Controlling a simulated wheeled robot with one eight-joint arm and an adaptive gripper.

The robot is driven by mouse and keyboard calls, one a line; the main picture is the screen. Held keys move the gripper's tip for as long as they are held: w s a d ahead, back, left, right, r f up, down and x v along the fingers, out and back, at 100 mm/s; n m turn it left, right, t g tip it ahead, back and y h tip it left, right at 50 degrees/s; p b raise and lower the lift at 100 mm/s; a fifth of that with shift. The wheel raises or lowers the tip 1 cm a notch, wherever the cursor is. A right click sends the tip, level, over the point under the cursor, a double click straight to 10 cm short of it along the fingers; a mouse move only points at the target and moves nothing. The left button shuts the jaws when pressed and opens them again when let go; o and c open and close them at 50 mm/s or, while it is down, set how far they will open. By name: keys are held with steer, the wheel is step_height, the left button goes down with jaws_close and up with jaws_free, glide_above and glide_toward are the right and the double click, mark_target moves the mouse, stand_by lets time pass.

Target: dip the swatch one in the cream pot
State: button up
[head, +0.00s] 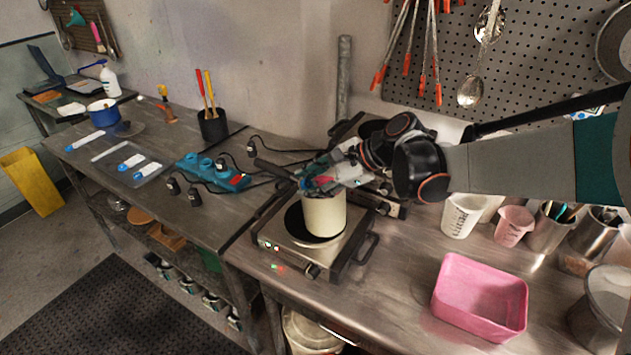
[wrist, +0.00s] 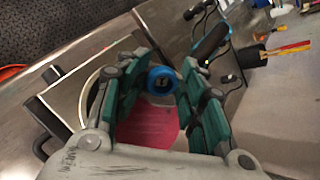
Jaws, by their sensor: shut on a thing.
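The cream pot (head: 325,215) stands upright on a hot plate in the head view. My gripper (head: 318,184) is right over its mouth, tilted down. In the wrist view my gripper (wrist: 163,82) is shut on a round blue end (wrist: 162,79) with a dark mark on it, which I take to be the held swatch one. The rest of the swatch is hidden. Pink-red (wrist: 150,122) shows below between the fingers; I cannot tell whether it is dye or cloth. Part of the pot's pale rim shows at its left.
The hot plate (head: 272,240) has a dark handle at its right. A pink tub (head: 452,302) and several cups stand at the right.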

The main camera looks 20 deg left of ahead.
steer(key=shift+w+r+p, duration=0.3)
steer(key=shift+r+p, duration=0.4)
steer(key=shift+p, duration=0.25)
jaws_close()
steer(key=shift+s+r+p, duration=0.15)
steer(key=shift+r+p, duration=0.35)
steer(key=shift+r, duration=0.45)
steer(key=shift+a+r+p, duration=0.15)
steer(key=shift+r+p, duration=1.35)
steer(key=shift+r, duration=0.95)
steer(key=shift+r, duration=0.1)
steer(key=shift+r+p, duration=1.6)
steer(key=shift+r, duration=0.8)
